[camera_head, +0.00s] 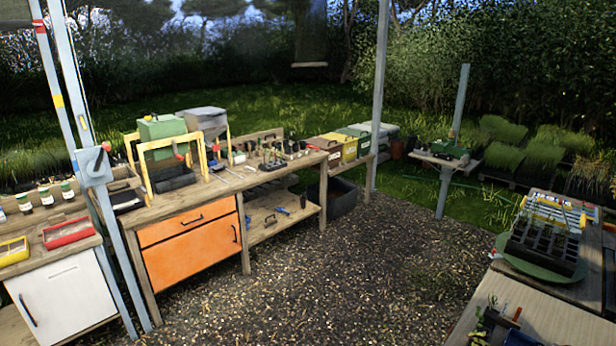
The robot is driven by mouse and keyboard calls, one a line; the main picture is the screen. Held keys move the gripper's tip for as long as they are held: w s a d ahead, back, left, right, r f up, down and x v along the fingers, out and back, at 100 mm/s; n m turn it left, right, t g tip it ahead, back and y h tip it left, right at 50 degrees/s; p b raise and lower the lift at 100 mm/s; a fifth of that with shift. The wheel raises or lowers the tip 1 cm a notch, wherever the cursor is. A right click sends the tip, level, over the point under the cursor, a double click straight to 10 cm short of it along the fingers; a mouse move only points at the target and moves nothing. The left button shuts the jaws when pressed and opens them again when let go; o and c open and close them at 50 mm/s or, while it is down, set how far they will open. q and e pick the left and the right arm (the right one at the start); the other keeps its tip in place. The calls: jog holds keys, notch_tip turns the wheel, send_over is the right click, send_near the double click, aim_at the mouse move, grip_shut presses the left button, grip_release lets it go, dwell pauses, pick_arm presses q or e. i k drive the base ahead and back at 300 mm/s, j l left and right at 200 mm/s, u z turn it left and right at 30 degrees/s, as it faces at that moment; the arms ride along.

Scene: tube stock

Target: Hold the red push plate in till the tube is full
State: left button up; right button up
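I cannot make out a red push plate for certain. A small red upright piece (517,313) shows among dark parts on the light wooden bench at the bottom right, too small to identify. A green device (449,147) sits on a small post-mounted shelf at the back right; its details are too small to tell. No tube that I can name with certainty shows, and I cannot see whether one is full. Neither my left nor my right gripper is in view.
A long wooden bench with orange drawers (190,243) stands left of centre. A white cabinet (65,293) and a red tray (70,232) are at the left. Grey posts (378,90) stand between. A black seedling tray (545,243) is at the right. The gravel floor (330,275) is clear.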

aim_at(214, 148)
jog(key=i+j+u, duration=0.1)
jog(key=i+j, duration=0.3)
jog(key=i, duration=0.35)
jog(key=i+j+u, duration=0.15)
jog(key=i+j, duration=0.2)
jog(key=i, duration=0.4)
jog(key=i+j+u, duration=0.1)
jog(key=i+j, duration=0.2)
jog(key=i, duration=0.45)
jog(key=i+j+u, duration=0.15)
jog(key=i, duration=0.6)
jog(key=i+j+u, duration=0.1)
jog(key=i, duration=0.7)
